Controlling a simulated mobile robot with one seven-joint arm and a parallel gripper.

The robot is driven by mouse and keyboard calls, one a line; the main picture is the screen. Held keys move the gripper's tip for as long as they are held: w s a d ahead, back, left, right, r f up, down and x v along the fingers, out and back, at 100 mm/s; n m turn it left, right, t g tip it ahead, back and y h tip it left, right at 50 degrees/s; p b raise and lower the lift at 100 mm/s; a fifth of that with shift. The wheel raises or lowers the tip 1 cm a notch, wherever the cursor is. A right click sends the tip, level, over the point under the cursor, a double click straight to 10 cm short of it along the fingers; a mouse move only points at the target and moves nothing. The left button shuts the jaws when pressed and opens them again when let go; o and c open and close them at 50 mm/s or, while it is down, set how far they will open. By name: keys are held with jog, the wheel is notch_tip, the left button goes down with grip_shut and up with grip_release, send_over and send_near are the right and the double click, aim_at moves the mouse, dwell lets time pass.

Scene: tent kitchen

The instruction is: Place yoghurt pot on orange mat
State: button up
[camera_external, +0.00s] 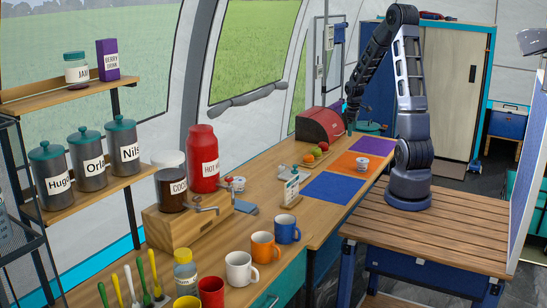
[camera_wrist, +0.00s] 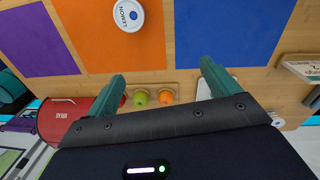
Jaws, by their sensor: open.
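A small white pot labelled LEMON (camera_wrist: 128,15) stands upright on the orange mat (camera_wrist: 100,45) in the wrist view. The pot also shows in the external view (camera_external: 362,163), towards the right part of the orange mat (camera_external: 344,166). My gripper (camera_external: 349,117) is raised beyond the mats, near the red bread bin and apart from the pot. In the wrist view my gripper (camera_wrist: 163,82) has its two green fingers spread wide, with nothing held between them.
A blue mat (camera_external: 326,188) and a purple mat (camera_external: 367,143) flank the orange one. A fruit tray (camera_external: 309,160) and red bread bin (camera_external: 320,125) stand behind. Another small pot (camera_external: 238,184) sits by the red canister (camera_external: 202,160). Several mugs (camera_external: 264,247) line the near counter.

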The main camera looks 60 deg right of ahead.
jog(key=s+a+r+t, duration=0.1)
jog(key=a+r+t, duration=0.1)
jog(key=a+r, duration=1.65)
jog(key=s+a+r+t, duration=0.1)
jog(key=s+a+r, duration=0.1)
jog(key=s+a, duration=0.5)
jog(key=s+a+r+m+t+y, duration=0.1)
jog(key=s+a+r, duration=0.2)
jog(key=s+a, duration=0.4)
jog(key=a, duration=0.4)
jog(key=shift+s+a+m, duration=0.15)
jog(key=shift+s+m, duration=0.15)
jog(key=shift+r, duration=0.1)
